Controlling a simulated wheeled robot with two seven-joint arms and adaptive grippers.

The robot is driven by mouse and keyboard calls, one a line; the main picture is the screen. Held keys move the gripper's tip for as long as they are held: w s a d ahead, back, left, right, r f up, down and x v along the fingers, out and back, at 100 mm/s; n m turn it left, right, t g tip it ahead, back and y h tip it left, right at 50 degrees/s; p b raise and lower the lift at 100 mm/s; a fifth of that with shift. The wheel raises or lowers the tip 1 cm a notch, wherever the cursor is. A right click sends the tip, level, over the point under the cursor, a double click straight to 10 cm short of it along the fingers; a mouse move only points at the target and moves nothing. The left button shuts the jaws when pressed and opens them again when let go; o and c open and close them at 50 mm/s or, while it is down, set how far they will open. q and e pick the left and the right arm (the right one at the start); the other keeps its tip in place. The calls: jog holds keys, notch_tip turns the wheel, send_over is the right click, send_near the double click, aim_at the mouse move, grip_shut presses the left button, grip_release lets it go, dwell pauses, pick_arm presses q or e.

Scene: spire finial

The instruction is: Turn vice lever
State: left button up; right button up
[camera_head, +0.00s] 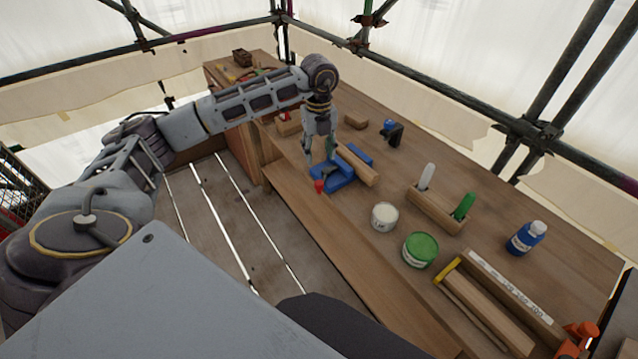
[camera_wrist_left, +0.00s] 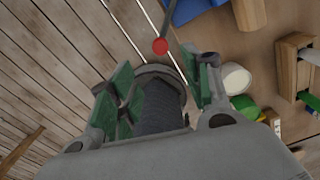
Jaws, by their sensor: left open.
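The blue vice (camera_head: 334,178) stands near the front edge of the workbench, with a wooden block (camera_head: 358,166) at its jaws. Its lever ends in a red knob (camera_head: 319,187) on the near side. In the left wrist view the red knob (camera_wrist_left: 160,46) sits at the end of a thin grey lever, beside the blue vice body (camera_wrist_left: 196,9). My left gripper (camera_head: 320,157) points down just above and beside the vice. Its green-padded fingers (camera_wrist_left: 158,78) are apart with nothing between them; the knob lies beyond the fingertips. My right gripper is out of view.
Scaffold poles run behind. Plank floor lies left of the bench.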

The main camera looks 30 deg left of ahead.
aim_at(319, 182)
pick_arm(q)
jog(key=shift+f, duration=0.15)
jog(key=shift+f+p, duration=0.9)
jog(key=shift+f, duration=5.85)
grip_shut()
